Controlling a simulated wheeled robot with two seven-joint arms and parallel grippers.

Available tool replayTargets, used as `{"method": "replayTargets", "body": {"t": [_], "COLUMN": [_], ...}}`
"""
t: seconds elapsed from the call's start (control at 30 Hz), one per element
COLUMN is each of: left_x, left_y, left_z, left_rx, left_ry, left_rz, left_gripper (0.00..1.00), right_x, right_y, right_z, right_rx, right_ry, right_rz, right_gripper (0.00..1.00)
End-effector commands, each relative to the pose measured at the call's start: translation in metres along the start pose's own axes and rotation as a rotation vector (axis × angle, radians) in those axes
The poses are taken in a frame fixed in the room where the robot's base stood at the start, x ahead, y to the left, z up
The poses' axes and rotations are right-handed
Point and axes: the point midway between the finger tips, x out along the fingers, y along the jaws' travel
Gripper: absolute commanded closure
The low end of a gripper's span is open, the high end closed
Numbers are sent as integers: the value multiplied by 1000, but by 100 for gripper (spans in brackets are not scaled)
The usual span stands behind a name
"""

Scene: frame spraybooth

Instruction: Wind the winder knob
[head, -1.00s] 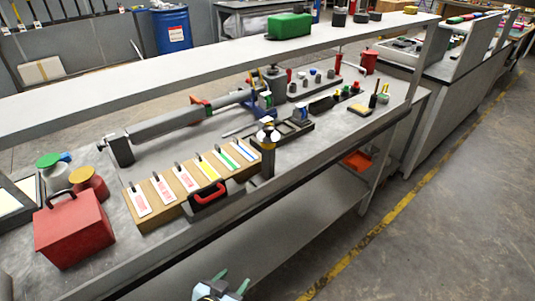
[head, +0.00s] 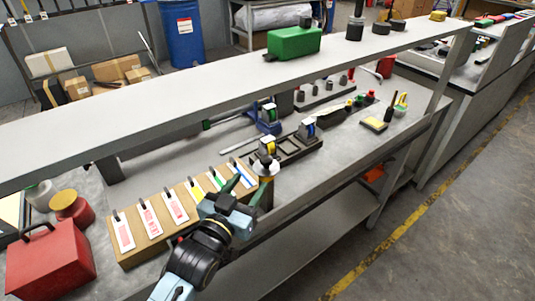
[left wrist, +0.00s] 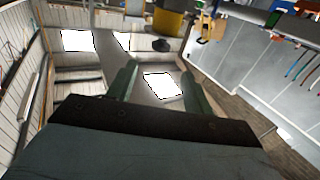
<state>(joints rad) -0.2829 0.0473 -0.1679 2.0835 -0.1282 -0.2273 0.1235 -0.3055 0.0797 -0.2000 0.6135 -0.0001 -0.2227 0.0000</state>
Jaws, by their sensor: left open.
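My right gripper is not in view.
A wooden rack (head: 130,255) with several labelled tags lies left of the gripper. A red box (head: 50,262) stands at the bench's left. A dark tray (head: 290,152) lies behind the knob. A long shelf (head: 190,85) overhangs the bench's back.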

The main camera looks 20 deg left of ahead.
Motion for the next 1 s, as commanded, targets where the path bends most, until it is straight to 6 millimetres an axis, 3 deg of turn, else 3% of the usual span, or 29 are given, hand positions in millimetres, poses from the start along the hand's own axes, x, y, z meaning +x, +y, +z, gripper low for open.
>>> {"method": "replayTargets", "body": {"t": [0.07, 0.17, 0.5, 0.97, 1.0], "left_x": [18, 38, 92, 103, 103], "left_y": [0, 0, 0, 0, 0], "left_z": [-2, -2, 0, 0, 0], "left_rx": [0, 0, 0, 0, 0], "left_ry": [3, 3, -1, 0, 0], "left_rz": [0, 0, 0, 0, 0], "left_gripper": [49, 49, 49, 49, 54], "right_x": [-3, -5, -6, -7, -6], "right_y": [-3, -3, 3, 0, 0], "right_z": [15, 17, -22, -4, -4], "right_rx": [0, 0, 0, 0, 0], "right_ry": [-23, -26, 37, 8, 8], "right_rz": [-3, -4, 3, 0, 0], "right_gripper": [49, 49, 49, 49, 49]}}
